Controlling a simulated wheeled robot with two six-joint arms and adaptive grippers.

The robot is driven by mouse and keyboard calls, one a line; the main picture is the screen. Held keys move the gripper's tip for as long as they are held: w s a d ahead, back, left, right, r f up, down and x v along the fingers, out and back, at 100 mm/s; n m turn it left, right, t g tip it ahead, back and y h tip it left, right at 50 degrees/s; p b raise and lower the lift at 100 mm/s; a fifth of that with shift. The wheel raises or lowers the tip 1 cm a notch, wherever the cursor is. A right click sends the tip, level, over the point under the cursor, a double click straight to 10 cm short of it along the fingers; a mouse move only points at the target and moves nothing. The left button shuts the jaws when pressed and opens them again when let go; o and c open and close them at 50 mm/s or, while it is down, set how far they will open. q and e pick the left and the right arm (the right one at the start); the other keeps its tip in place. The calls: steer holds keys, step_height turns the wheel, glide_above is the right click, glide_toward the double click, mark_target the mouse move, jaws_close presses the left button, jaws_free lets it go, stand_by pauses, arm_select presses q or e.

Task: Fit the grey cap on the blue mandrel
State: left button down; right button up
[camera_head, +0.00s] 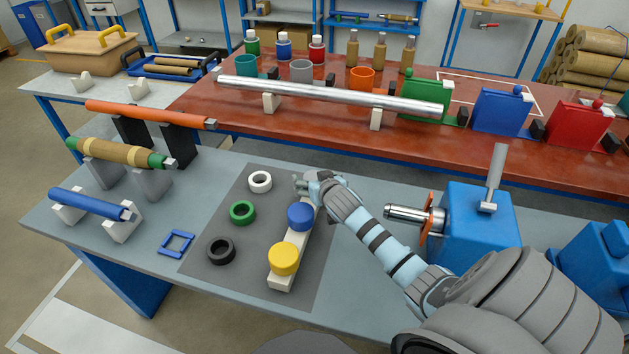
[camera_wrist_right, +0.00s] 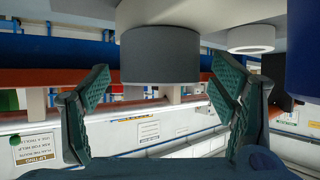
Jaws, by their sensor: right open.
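The blue mandrel (camera_head: 90,203) lies across two white supports at the left of the near grey table. The grey cap (camera_wrist_right: 160,53) shows in the right wrist view, between the spread fingers and beyond their tips in the picture; I see no clear gap or contact. In the head view it is hidden by my right gripper (camera_head: 304,184), which is at the far end of the white cap rack (camera_head: 279,283). My right gripper is open and also shows in the wrist view (camera_wrist_right: 163,95). My left gripper is not in view.
The blue cap (camera_head: 300,216) and yellow cap (camera_head: 284,258) stand on the rack close by. White (camera_head: 260,182), green (camera_head: 242,212) and black (camera_head: 221,250) rings lie on the dark mat (camera_head: 219,285). A blue winder (camera_head: 482,228) stands right. A blue square frame (camera_head: 176,243) lies near the mandrel.

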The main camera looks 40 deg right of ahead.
steer(key=shift+w+d+f, duration=0.1)
steer(key=shift+w+f, duration=0.15)
steer(key=shift+w, duration=0.2)
steer(key=shift+s, duration=0.1)
steer(key=c, duration=1.3)
steer(key=shift+r, duration=0.1)
